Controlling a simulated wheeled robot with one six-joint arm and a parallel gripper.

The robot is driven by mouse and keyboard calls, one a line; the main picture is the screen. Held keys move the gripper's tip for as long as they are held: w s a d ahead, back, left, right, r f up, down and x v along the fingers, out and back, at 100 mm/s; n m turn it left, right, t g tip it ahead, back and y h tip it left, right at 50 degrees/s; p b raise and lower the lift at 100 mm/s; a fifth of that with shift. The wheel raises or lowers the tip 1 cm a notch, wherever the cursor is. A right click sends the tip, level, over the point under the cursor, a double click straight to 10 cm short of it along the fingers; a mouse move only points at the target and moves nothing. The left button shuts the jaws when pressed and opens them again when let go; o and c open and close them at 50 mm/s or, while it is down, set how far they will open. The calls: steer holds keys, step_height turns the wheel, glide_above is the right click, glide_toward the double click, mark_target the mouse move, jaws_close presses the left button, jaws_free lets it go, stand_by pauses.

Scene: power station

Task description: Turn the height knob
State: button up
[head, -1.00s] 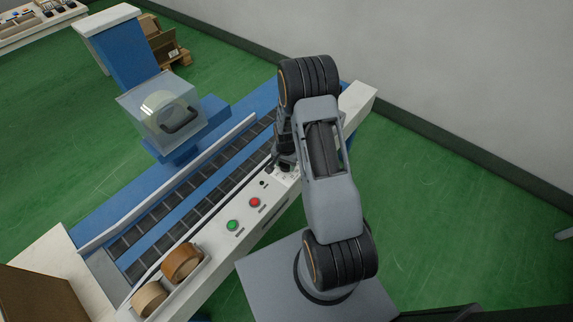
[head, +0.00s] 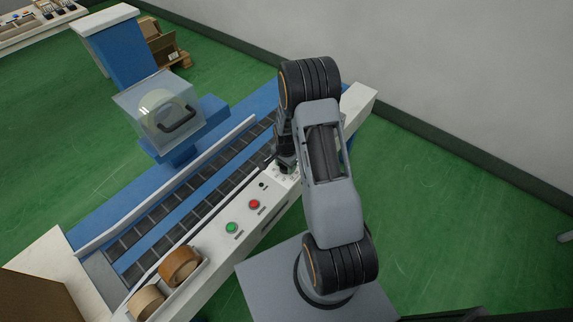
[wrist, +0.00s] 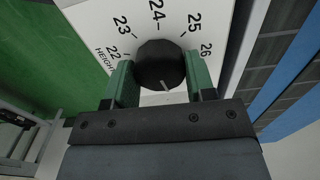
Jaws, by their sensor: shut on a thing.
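The height knob (wrist: 159,64) is black and round with a pale pointer line. It sits on a white panel (wrist: 95,18) with a dial marked 22 to 26 in the wrist view. The pointer line is at the knob's lower edge, on the side toward my gripper. My gripper (wrist: 160,80) has its two green fingers on either side of the knob, shut on it. In the head view my gripper (head: 286,160) is at the panel's far end, and my arm hides the knob.
A green button (head: 232,228) and a red button (head: 254,204) are on the same panel. Brown tape rolls (head: 180,266) stand at its near end. A roller conveyor (head: 160,225) runs alongside, with a clear guard box (head: 160,112) beyond.

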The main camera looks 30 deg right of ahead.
steer(key=o, duration=0.7)
steer(key=shift+a, duration=0.15)
steer(key=shift+o, duration=1.2)
steer(key=shift+r, duration=0.1)
step_height(320, 180, up, 14)
steer(key=p, duration=0.1)
